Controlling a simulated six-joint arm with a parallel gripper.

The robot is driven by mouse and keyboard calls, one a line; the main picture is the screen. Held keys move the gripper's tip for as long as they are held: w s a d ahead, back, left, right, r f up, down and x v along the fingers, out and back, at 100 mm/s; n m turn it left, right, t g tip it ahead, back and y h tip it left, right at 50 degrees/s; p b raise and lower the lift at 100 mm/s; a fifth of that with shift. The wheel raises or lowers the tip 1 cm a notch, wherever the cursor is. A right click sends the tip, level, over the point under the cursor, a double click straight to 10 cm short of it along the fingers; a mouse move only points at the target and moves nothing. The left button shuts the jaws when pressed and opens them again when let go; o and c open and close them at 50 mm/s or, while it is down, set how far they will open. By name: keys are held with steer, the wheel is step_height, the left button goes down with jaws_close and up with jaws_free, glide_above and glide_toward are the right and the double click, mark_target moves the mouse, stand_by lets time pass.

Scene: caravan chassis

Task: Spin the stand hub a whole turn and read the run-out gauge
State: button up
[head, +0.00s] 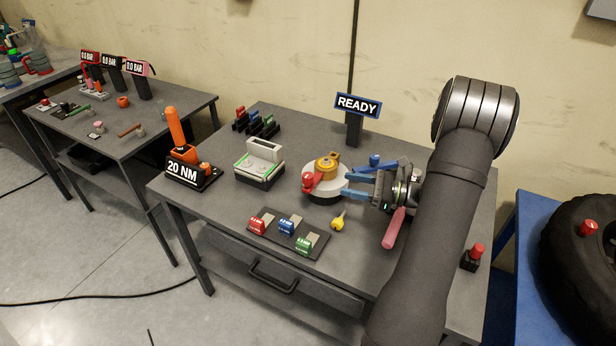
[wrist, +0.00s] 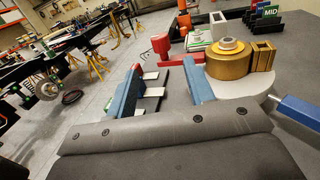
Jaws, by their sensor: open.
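The stand hub (head: 326,162) is a gold-orange drum on a round pale base (head: 322,194). A red part (head: 308,183) sits at its left front. The hub (wrist: 228,64) shows large at the right of the wrist view, with the red part (wrist: 161,44) farther off. My gripper (head: 346,182) is at the right side of the stand, its two blue fingers apart. I cannot tell whether a finger touches the stand. A sign (head: 357,105) behind reads READY.
A card rack (head: 265,211) and a yellow key-like piece (head: 339,220) lie in front. A white-and-green box (head: 259,168) and the orange 20 NM tool (head: 176,135) stand left. A pink-handled tool (head: 394,228) is below my gripper.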

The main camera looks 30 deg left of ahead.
mark_target(308, 175)
steer(key=x, duration=1.2)
steer(key=shift+s+a, duration=0.1)
steer(key=shift+a, duration=0.2)
jaws_close()
